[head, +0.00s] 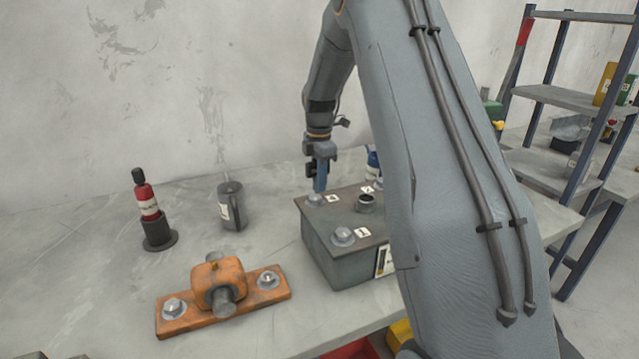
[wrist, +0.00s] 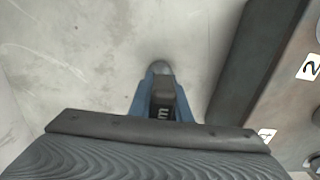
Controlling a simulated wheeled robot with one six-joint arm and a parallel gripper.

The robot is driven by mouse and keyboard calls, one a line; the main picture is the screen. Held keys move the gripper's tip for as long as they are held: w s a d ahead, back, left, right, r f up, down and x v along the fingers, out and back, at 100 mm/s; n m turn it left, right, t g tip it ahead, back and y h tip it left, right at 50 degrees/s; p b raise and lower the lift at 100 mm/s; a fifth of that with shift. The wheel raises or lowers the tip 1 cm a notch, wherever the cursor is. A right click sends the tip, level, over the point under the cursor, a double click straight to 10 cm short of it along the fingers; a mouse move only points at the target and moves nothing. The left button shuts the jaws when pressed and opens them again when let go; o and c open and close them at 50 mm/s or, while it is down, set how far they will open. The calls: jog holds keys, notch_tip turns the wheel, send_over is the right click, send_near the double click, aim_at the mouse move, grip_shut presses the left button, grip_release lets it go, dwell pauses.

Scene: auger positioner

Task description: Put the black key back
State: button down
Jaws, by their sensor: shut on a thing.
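My gripper (head: 319,182) is in the head view, beside or above the back left corner of a grey metal box (head: 335,268). In the wrist view its blue fingers (wrist: 161,92) are shut on a dark piece (wrist: 164,93), which looks like the black key, with a white mark near the palm. A rounded grey end shows beyond the fingertips. In the head view the fingers hide the key. The box top carries bolt heads, a dark open collar (head: 366,203) and white number labels. The wrist view shows the box edge (wrist: 246,70) to the right, apart from the fingers.
A red bottle (head: 148,207) in a dark round stand, a dark grey canister (head: 232,207) and an orange bearing block (head: 250,284) stand left of the box. A blue-and-white container (head: 372,160) is behind it. A shelf rack (head: 560,95) stands right. My arm covers the box's right side.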

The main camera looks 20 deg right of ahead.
jog(key=shift+f, duration=0.15)
jog(key=c, duration=1.6)
grip_release()
jog(key=shift+c, duration=0.2)
notch_tip(320, 180, up, 12)
jog(key=b, duration=0.3)
jog(key=shift+r, duration=0.25)
